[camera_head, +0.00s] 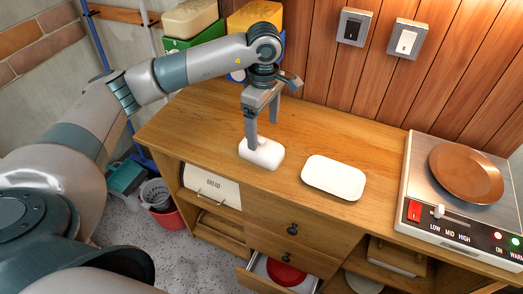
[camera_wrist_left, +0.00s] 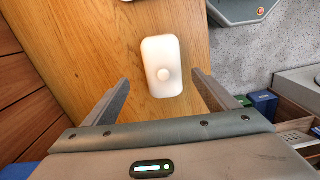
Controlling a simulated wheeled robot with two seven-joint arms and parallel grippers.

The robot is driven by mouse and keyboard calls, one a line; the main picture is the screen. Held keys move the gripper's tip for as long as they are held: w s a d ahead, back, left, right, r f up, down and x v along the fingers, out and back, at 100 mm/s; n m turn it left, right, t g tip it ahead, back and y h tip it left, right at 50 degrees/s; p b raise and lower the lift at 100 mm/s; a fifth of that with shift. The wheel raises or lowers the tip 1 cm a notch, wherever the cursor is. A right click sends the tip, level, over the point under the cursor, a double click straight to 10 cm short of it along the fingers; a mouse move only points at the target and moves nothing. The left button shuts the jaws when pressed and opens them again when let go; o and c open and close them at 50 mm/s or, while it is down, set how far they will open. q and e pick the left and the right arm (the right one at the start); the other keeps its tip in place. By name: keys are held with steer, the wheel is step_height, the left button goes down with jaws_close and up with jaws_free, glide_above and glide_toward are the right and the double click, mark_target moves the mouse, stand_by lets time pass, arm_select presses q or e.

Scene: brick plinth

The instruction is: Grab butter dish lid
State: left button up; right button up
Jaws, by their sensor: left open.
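The white butter dish lid (camera_head: 262,154) sits on the wooden counter, below my left gripper (camera_head: 262,133). In the left wrist view the lid (camera_wrist_left: 158,50) shows a small round knob on top. My left gripper is open, with its two fingers apart toward either side of the lid's near end. In the head view one finger overlaps the lid, and I cannot tell whether it touches. A white shallow butter dish (camera_head: 334,178) lies to the right of the lid, apart from it. My right gripper is not in view.
A hot plate unit (camera_head: 421,205) with a brown pan (camera_head: 468,172) stands at the right. Below the counter, an open drawer holds a red bowl (camera_head: 286,273). The counter left of the lid is clear.

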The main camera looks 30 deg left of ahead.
mark_target(261, 139)
arm_select(q)
steer(key=shift+f, duration=0.95)
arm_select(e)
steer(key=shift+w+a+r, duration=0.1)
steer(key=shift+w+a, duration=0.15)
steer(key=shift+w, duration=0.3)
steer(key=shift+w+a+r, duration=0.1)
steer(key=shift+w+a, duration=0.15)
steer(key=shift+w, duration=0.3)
arm_select(q)
steer(key=shift+s+f, duration=0.1)
steer(key=shift+f, duration=0.4)
steer(key=f, duration=0.2)
steer(key=f+b, duration=0.1)
steer(key=shift+s+a, duration=0.1)
steer(key=shift+s, duration=0.15)
steer(key=shift+f, duration=0.6)
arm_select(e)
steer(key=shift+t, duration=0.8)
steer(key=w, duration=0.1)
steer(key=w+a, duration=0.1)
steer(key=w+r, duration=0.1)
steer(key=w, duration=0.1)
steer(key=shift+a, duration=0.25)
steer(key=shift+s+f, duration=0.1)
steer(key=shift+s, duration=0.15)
arm_select(q)
steer(key=c, duration=1.3)
